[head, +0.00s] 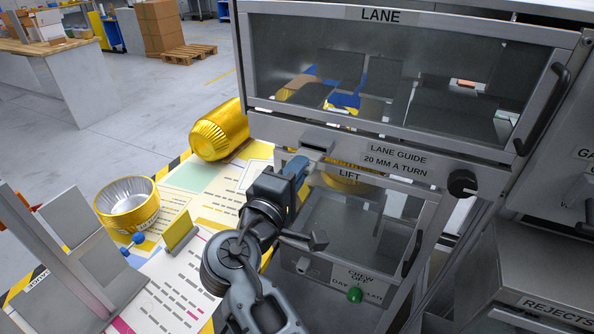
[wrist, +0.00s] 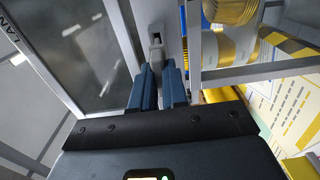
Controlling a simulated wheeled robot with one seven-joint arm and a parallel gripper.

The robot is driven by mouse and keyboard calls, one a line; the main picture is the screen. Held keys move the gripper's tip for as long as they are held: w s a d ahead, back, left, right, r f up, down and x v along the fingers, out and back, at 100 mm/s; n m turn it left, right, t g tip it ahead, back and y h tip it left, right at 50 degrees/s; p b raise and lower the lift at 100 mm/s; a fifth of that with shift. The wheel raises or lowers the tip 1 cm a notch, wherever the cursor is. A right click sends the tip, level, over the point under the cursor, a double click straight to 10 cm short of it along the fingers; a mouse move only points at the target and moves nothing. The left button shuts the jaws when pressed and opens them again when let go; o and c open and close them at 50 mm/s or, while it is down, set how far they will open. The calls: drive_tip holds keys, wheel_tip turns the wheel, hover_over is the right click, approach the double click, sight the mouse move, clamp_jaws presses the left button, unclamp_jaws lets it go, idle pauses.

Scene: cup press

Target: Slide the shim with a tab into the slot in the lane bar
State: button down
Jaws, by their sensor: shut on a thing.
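My gripper (head: 297,165) is at the front of the press, just below and left of the grey lane bar end (head: 318,142) that sticks out under the window. In the wrist view, its two blue fingers (wrist: 160,70) are close together, shut on a thin grey piece, apparently the shim (wrist: 159,62). Most of the shim is hidden between the fingers, and its tab cannot be made out. The lane bar (wrist: 156,20) shows straight ahead of the fingertips, with a small dark slot in its face. Whether the shim touches or enters the slot cannot be told.
A lane guide knob (head: 462,183) sits right on the press, above a lower lift window (head: 350,235).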

drive_tip(key=shift+b+x, duration=0.6)
drive_tip(key=shift+x, duration=1.4)
drive_tip(key=c, duration=1.1)
unclamp_jaws()
drive_tip(key=shift+b+v, duration=0.6)
drive_tip(key=shift+v, duration=3.25)
